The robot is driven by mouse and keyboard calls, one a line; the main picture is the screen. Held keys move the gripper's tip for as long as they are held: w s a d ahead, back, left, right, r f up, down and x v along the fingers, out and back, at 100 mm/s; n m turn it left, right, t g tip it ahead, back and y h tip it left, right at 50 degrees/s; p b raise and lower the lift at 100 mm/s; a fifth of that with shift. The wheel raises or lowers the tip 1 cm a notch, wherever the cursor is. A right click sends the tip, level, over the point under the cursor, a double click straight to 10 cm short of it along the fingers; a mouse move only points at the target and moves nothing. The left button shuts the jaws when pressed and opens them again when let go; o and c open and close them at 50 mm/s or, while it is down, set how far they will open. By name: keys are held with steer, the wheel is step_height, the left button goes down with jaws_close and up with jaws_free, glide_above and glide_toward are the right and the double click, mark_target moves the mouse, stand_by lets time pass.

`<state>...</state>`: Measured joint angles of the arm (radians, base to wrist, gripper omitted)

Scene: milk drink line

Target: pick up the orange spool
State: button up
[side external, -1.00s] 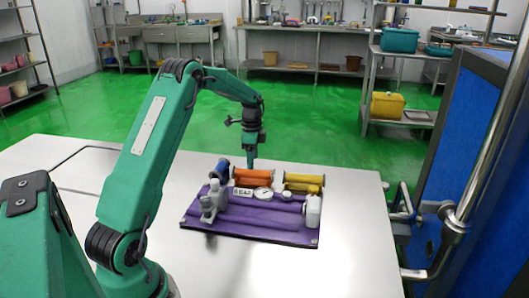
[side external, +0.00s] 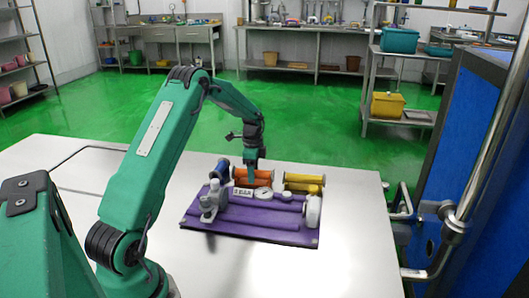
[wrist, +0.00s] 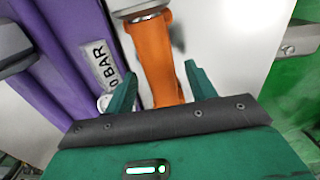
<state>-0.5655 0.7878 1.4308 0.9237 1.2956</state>
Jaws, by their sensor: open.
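The orange spool (side external: 265,174) lies along the back edge of a purple rack (side external: 262,231). In the wrist view the spool (wrist: 152,52) runs away from me, with a pale end flange at the top. My gripper (side external: 251,176) is pointing down at the spool in the side view and covers part of it. In the wrist view my gripper (wrist: 160,78) is open, with one green finger on each side of the orange body. I cannot tell whether either finger touches it.
A blue spool (side external: 220,168) lies left of the orange one and a yellow spool (side external: 304,180) right. On the rack are a grey valve-like fitting (side external: 211,203), a round gauge (side external: 263,193), a BAR label (side external: 243,192) and a white cap (side external: 313,211). The metal table (side external: 353,220) is clear at right.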

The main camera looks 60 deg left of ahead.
stand_by(0.3)
jaws_close()
steer(key=shift+r, duration=0.1)
steer(key=shift+r, duration=0.1)
steer(key=shift+w+r, duration=0.1)
steer(key=shift+r, duration=0.3)
step_height(320, 180, up, 3)
steer(key=shift+r, duration=0.15)
steer(key=d+r, duration=0.6)
steer(key=d, duration=0.5)
steer(key=shift+d+r, duration=0.35)
steer(key=shift+w, duration=0.1)
